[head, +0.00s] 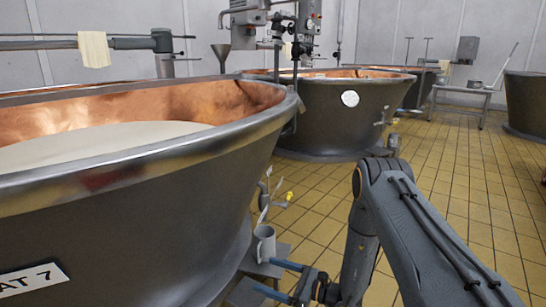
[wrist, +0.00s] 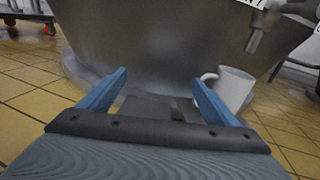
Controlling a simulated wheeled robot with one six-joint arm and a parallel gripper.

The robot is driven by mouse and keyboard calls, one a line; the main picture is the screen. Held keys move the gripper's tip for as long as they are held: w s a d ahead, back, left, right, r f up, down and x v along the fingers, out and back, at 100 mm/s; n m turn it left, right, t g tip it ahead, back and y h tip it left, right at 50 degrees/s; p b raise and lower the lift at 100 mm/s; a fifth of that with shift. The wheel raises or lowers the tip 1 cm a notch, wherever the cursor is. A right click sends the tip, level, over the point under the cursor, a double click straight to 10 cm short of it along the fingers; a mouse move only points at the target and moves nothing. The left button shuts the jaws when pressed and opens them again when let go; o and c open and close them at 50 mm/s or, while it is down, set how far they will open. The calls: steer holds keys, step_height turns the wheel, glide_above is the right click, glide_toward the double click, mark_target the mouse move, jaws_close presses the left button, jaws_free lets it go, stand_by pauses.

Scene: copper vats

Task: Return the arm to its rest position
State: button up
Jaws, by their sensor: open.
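My gripper (head: 280,279) is low in the head view, at the foot of the large vat, with its two blue fingers apart. In the wrist view my gripper (wrist: 157,92) is open, with nothing between the fingers. My arm reaches in from the lower right of the head view and bends down at the elbow. A light mug (head: 264,244) stands upright just beyond the fingers, by the vat's side. In the wrist view the mug (wrist: 233,88) is just beyond the right finger, partly hidden by it.
The copper-lined vat (head: 200,190) fills the left, with pale liquid inside and a tap (head: 278,192) above the mug. More vats (head: 335,115) stand behind. A small table (head: 465,92) is at the back right. Yellow tiled floor (head: 450,150) is open in the middle.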

steer(key=s+a+r+n+g+h+p, duration=0.1)
steer(key=s+a+r+n+g+h, duration=0.1)
steer(key=s+a+r+n+g, duration=0.6)
steer(key=s+a+r+n+g+h, duration=0.1)
steer(key=s+a+r+n+g, duration=0.35)
steer(key=s+r, duration=0.7)
steer(key=s+d+r+n+h+p, duration=0.1)
steer(key=s+d+r+n+h, duration=0.1)
steer(key=s+r+n+h, duration=0.65)
steer(key=s+d+r+n+t+h+p, duration=0.1)
steer(key=s+d+r+n+t+h, duration=0.3)
steer(key=s+d+r+n, duration=0.55)
steer(key=d+r+m+p, duration=0.4)
steer(key=d+r+p, duration=0.6)
steer(key=p, duration=0.9)
steer(key=s+d+r+m+t+p, duration=0.1)
steer(key=d+r+m+p, duration=0.3)
steer(key=d+r+p, duration=0.6)
steer(key=shift+s+d+r+p, duration=0.3)
steer(key=shift+d+r+p, duration=0.1)
steer(key=shift+r+p, duration=3.75)
steer(key=shift+f+h+p, duration=0.25)
steer(key=shift+f+p, duration=0.3)
